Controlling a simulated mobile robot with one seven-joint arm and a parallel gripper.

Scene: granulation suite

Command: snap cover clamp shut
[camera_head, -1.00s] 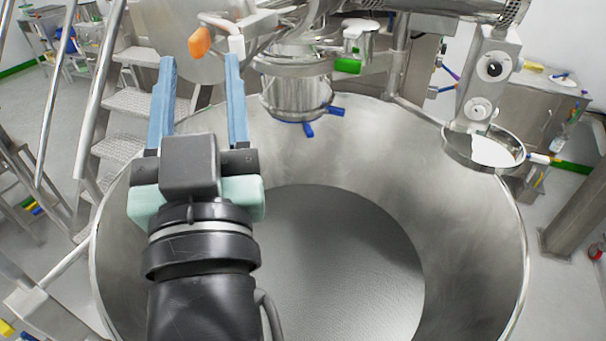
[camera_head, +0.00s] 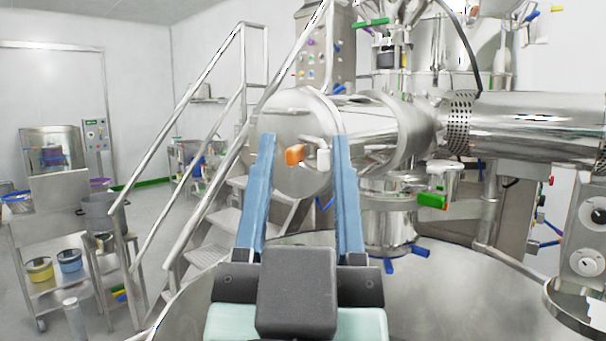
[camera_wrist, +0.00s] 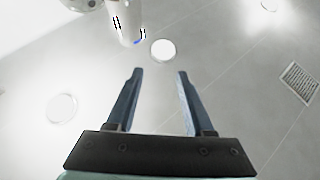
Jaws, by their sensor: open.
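The round steel end cover (camera_head: 283,120) closes the front of a horizontal steel cylinder in the head view. An orange-tipped handle (camera_head: 294,155), apparently the cover clamp's, and a white knob (camera_head: 323,158) show low on its right part. I cannot tell whether the clamp is latched. My gripper (camera_head: 304,142) is open, with its blue fingers pointing up on either side of the orange and white parts in the picture. Whether it reaches them in depth is unclear. In the wrist view the gripper (camera_wrist: 160,73) is empty, and the clamp does not show.
A large open steel bowl (camera_head: 455,300) lies below and right. Stairs with metal handrails (camera_head: 215,190) stand left of the cover. A green-handled valve (camera_head: 432,200) and blue handles (camera_head: 421,252) are to the right. A cart with tubs (camera_head: 70,260) stands far left. The wrist view shows ceiling lights (camera_wrist: 163,50).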

